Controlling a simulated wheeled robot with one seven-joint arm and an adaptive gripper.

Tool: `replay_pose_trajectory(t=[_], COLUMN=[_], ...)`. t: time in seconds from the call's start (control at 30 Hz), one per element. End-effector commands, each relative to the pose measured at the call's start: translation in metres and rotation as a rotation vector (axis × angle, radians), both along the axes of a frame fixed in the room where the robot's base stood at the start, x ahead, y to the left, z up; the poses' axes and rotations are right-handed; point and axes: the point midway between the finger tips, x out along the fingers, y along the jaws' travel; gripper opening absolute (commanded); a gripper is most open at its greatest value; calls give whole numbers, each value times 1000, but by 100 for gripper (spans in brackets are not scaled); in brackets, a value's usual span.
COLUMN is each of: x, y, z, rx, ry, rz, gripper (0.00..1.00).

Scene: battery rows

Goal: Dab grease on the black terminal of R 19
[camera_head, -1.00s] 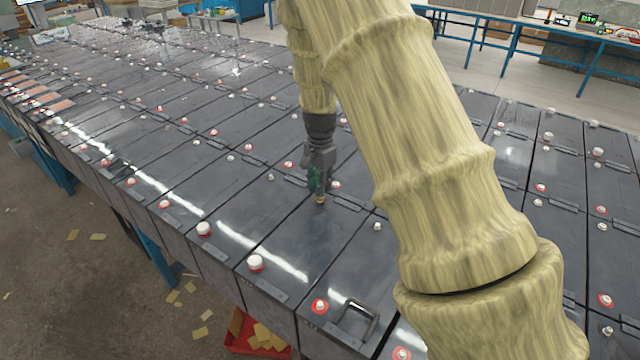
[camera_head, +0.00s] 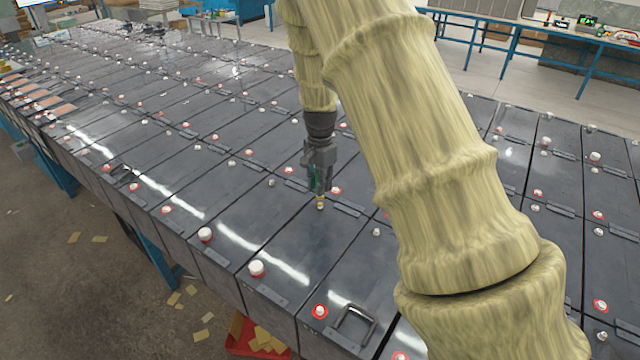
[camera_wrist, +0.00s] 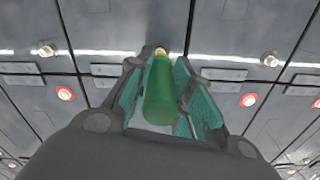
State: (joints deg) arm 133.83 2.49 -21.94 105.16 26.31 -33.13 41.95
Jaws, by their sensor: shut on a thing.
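My gripper (camera_head: 318,188) is shut on a green grease applicator (camera_wrist: 160,92) with a yellowish tip. In the wrist view, the applicator lies between the teal finger pads and its tip points away from me. In the head view, the tip points down at a small pale terminal post (camera_head: 320,207) on a dark battery top. The tip overlaps that post, so I cannot tell whether they touch. Similar posts without a red ring stand on either side, at left (camera_head: 272,183) and right (camera_head: 376,232). I cannot read any row label or identify R 19.
Rows of dark batteries fill the view, with red-ringed terminals such as one (camera_head: 320,311) at the near edge. White caps (camera_head: 256,269) and a raised black handle (camera_head: 355,322) stand up nearby. A red bin (camera_head: 243,340) is on the floor. My arm hides the right middle.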

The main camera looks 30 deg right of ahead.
Motion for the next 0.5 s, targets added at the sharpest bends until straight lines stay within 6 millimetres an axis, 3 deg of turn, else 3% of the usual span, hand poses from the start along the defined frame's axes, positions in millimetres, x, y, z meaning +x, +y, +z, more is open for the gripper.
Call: replay_pose_trajectory(t=[0.5], x=[0], y=[0], z=[34], rx=[0], ry=[0], rz=[1], gripper=[0])
